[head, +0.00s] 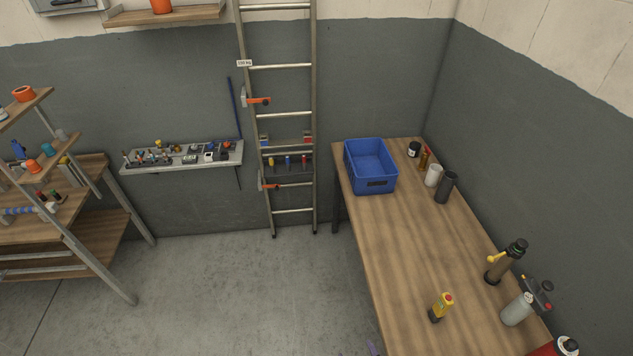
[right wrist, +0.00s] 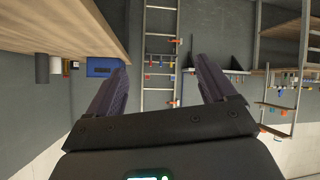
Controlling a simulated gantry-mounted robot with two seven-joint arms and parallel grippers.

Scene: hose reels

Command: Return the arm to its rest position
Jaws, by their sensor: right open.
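My right gripper (right wrist: 159,70) is open and empty in the right wrist view. Its two dark purple-grey fingers stand wide apart, with only the ladder and wall showing beyond them. In that view, which appears upside down, the workbench top fills the upper left, beside the gripper. In the head view a small purple tip, likely a finger of my right gripper (head: 373,348), shows at the bottom edge, just left of the wooden workbench (head: 400,235). The rest of that arm is out of the frame. My left gripper is not in view.
A blue crate (head: 371,167) stands at the workbench's far end. A ladder (head: 275,110) leans on the back wall. Shelving (head: 75,225) stands left. The floor (head: 230,290) between is clear.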

